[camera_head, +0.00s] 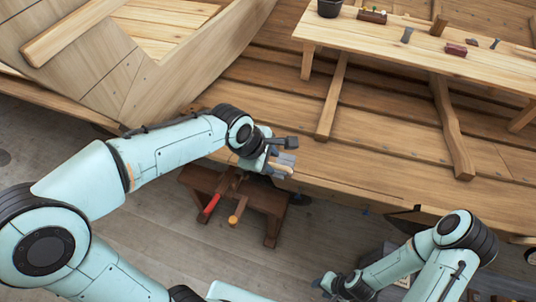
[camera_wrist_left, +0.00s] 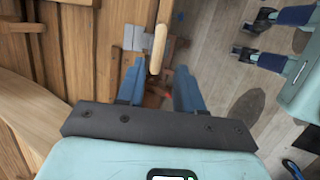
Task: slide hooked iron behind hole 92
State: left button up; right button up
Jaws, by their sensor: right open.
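My left gripper (camera_head: 282,159) is beside the hull's lower edge, above a small brown stool. It is shut on a pale wooden handle (camera_head: 281,168), which I take for the hooked iron's. The planked hull (camera_head: 355,170) lies just beyond the gripper. Hole 92 cannot be told apart from the small marks on the planks. My right gripper (camera_head: 326,284) is open and low at the bottom, apart from the hull; it also shows in the left wrist view (camera_wrist_left: 250,34).
The brown stool (camera_head: 268,201) carries a red-handled tool (camera_head: 211,205) and an orange-ended tool (camera_head: 236,213). A long wooden bench (camera_head: 385,35) with a dark bucket (camera_head: 329,8) and small tools stands at the upper right. Grey floor (camera_head: 150,240) lies open at the lower left.

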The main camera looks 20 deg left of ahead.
aim_at(278, 165)
pick_arm(q)
jog(key=b+x, duration=0.1)
jog(key=x, duration=0.3)
jog(key=shift+d+f, duration=0.1)
jog(key=shift+f, duration=0.2)
jog(key=shift+w+d+f+b, duration=0.2)
jog(key=shift+w+f+b, duration=0.05)
jog(key=shift+f+b, duration=0.35)
jog(key=shift+w+f, duration=0.1)
jog(key=shift+w, duration=0.05)
pick_arm(e)
jog(key=shift+g, duration=0.3)
jog(key=s+f, duration=0.3)
jog(key=shift+f, duration=0.2)
pick_arm(q)
grip_shut()
jog(key=shift+w, duration=0.1)
jog(key=shift+d+b, duration=0.35)
jog(key=shift+d, duration=2.5)
pick_arm(e)
jog(key=shift+s+f, duration=0.3)
jog(key=shift+f, duration=0.1)
